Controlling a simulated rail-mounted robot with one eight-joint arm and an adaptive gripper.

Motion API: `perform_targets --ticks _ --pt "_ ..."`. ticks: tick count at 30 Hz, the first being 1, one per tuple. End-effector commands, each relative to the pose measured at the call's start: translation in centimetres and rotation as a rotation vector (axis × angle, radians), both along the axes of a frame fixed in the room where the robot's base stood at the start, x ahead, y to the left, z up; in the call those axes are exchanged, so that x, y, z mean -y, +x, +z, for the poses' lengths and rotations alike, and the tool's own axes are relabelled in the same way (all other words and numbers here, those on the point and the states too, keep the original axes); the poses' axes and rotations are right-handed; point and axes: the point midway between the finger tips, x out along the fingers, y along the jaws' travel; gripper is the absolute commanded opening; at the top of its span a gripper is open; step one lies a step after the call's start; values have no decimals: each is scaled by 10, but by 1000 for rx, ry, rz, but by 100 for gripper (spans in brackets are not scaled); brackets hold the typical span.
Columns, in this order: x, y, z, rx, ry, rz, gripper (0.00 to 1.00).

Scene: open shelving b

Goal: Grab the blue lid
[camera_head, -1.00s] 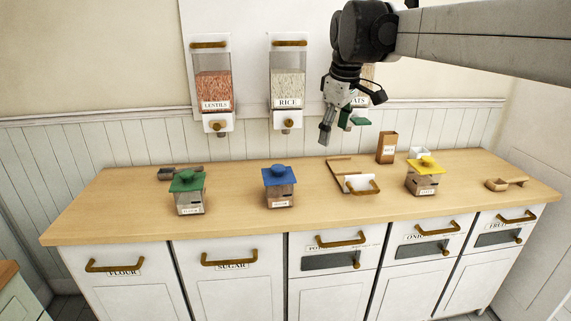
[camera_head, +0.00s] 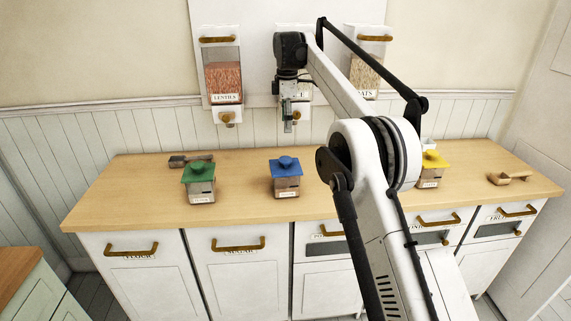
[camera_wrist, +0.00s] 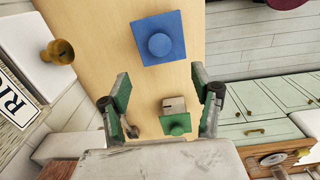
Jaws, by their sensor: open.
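The blue lid (camera_head: 286,165) is a square plate with a round knob, on a box (camera_head: 287,188) in the middle of the counter. In the wrist view the blue lid (camera_wrist: 159,40) is above the gap between my fingers, apart from them, and hides its box. My gripper (camera_head: 290,126) hangs above the back of the counter, above and behind the blue lid. In the wrist view my gripper (camera_wrist: 163,100) is open and empty, with green pads on its fingers.
A box with a green lid (camera_head: 198,171) stands left of the blue one. A box with a yellow lid (camera_head: 434,159) stands to the right, partly behind my arm. Wall dispensers (camera_head: 222,85) hang behind the counter (camera_head: 130,199). A brown scoop (camera_head: 508,178) lies at the right end.

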Motion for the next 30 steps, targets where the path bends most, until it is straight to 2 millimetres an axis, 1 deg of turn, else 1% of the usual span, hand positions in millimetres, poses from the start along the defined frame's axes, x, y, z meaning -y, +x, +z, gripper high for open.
perform_targets --ticks 1,4,8,11,21,24,30 --pt "-5 2 -3 -7 -2 20 61" --pt "-9 4 -10 -15 -5 49 61" --pt "-12 5 -18 -21 -6 64 61" --pt "-12 5 -29 -21 -6 65 61" --pt "-11 5 -82 -20 -6 63 61" --pt "-11 5 -93 -20 -6 62 61" --pt "-10 4 -103 -20 -6 62 61"
